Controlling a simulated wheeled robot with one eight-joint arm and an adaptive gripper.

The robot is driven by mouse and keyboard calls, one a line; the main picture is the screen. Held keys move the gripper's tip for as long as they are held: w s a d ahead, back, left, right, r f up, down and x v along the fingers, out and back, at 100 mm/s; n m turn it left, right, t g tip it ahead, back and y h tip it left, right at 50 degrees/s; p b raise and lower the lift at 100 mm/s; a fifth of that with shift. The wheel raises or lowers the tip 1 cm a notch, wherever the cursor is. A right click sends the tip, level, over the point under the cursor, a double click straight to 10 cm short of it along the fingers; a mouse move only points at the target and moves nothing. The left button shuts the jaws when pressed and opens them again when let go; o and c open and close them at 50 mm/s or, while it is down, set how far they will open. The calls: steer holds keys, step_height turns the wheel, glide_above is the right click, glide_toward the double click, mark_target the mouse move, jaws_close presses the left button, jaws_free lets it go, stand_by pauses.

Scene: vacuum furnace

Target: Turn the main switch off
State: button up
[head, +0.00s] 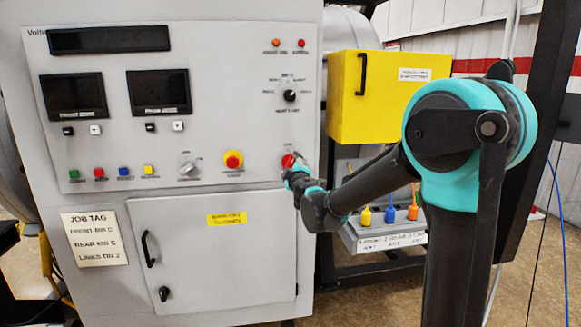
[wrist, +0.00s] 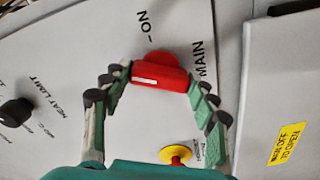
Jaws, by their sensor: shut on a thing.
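The main switch is a red rotary handle (wrist: 158,75) on the grey panel, with "MAIN" printed beside it and an "ON" marking above it in the wrist view. Its bar lies nearly level across that picture, with a small white label on it. In the head view the switch (head: 287,160) shows only partly, at the panel's lower right. My gripper (wrist: 154,78) is shut on the handle, one finger at each end of the bar. In the head view my gripper (head: 298,170) covers part of the switch. The pointed-to position is hard to tell.
A yellow-collared red button (head: 233,160) sits left of the switch; it also shows below my fingers in the wrist view (wrist: 178,155). The heat limit knob (head: 289,96) is above. A yellow box (head: 385,100) stands right, and a closed cabinet door (head: 215,260) lies below.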

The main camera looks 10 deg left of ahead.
steer(key=n, duration=0.5)
steer(key=shift+n, duration=0.4)
stand_by(0.3)
steer(key=o, duration=1.2)
steer(key=shift+c, duration=0.2)
steer(key=shift+s, duration=0.1)
steer(key=v, duration=1.2)
